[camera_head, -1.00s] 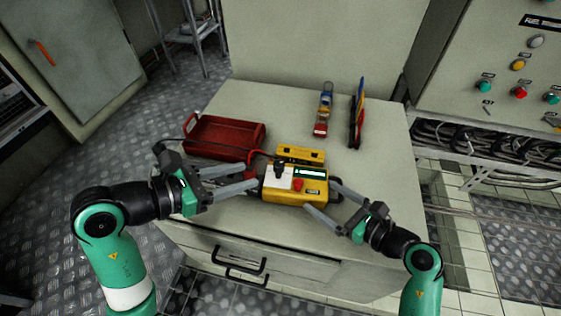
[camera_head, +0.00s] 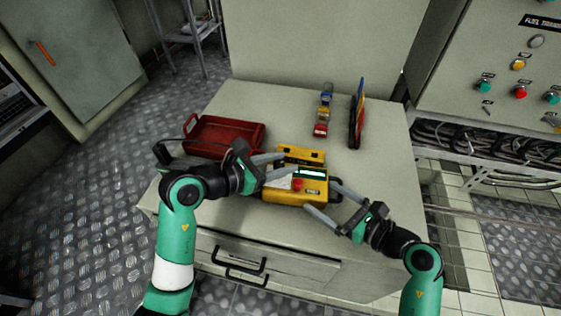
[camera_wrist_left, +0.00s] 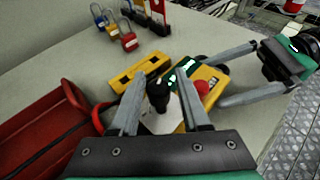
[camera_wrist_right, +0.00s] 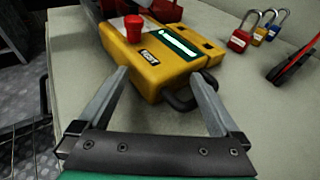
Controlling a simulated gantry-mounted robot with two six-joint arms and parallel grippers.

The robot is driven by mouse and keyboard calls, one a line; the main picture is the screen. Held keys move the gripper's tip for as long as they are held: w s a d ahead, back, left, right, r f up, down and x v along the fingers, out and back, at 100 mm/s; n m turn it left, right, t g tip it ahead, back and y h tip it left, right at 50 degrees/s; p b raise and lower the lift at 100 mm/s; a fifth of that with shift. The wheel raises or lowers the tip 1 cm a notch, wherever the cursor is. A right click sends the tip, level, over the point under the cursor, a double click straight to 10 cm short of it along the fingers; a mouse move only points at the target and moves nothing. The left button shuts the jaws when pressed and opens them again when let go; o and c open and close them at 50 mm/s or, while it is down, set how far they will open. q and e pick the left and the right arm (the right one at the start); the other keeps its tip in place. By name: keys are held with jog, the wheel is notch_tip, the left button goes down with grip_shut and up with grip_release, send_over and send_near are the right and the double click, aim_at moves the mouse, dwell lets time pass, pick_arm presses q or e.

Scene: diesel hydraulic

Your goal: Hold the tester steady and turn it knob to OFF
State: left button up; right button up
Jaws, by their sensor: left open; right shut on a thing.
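The yellow tester (camera_head: 318,192) lies on the cabinet top, with a red button (camera_head: 298,185), a green display strip and a white panel. Its black knob (camera_wrist_left: 158,95) stands up from the white panel in the left wrist view. My left gripper (camera_wrist_left: 160,80) is open above the tester, its fingers on either side of the knob; I cannot tell if they touch it. In the head view this gripper hides the knob. The knob's pointer setting is not readable.
A red open toolbox (camera_head: 225,135) stands left of the tester. A yellow bar-shaped case (camera_head: 300,155) lies just behind it. Padlocks (camera_head: 323,115) and an upright rack (camera_head: 357,115) stand at the back right. The front right of the top is clear.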

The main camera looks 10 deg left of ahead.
pick_arm(q)
jog(key=shift+f, duration=0.1)
grip_shut()
jog(key=shift+d, duration=0.15)
jog(key=shift+n+t+y, duration=0.3)
jog(key=shift+n+y, duration=0.1)
jog(key=shift+n+t+y, duration=0.6)
jog(key=shift+n+y, duration=0.4)
jog(key=shift+n, duration=0.1)
grip_release()
jog(key=shift+s+d+f, duration=0.1)
